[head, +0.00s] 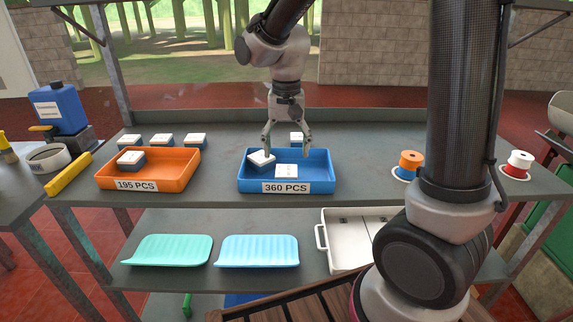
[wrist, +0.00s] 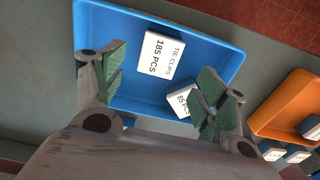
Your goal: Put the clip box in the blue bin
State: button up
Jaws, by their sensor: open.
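The blue bin (head: 325,172) stands on the bench, labelled 360 PCS; it also shows in the wrist view (wrist: 215,45). Two white-topped clip boxes are inside it. One clip box (head: 286,171) is near the front, and in the wrist view its label reads TIE CLIPS 185 PCS (wrist: 161,56). The other clip box (head: 261,159) is at the left, turned at an angle; in the wrist view (wrist: 184,101) a finger partly hides it. My gripper (head: 287,150) is open and empty over the bin, its fingers apart on either side in the wrist view (wrist: 160,88).
An orange bin (head: 185,172) labelled 195 PCS stands to the left with a clip box (head: 131,158) inside. Several clip boxes (head: 162,139) stand behind it, and one (head: 297,138) behind the blue bin. Spools (head: 410,161) stand right. Trays (head: 257,251) lie on the lower shelf.

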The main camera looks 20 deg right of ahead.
aim_at(287, 170)
jog(key=s+d+r+n+t, duration=0.2)
jog(key=s+d+r, duration=0.6)
jog(key=d+r, duration=0.15)
jog(key=s+d+n+t, duration=0.2)
jog(key=s+d, duration=0.3)
jog(key=s, duration=0.6)
jog(key=shift+d+r, duration=0.2)
jog(key=shift+r, duration=0.2)
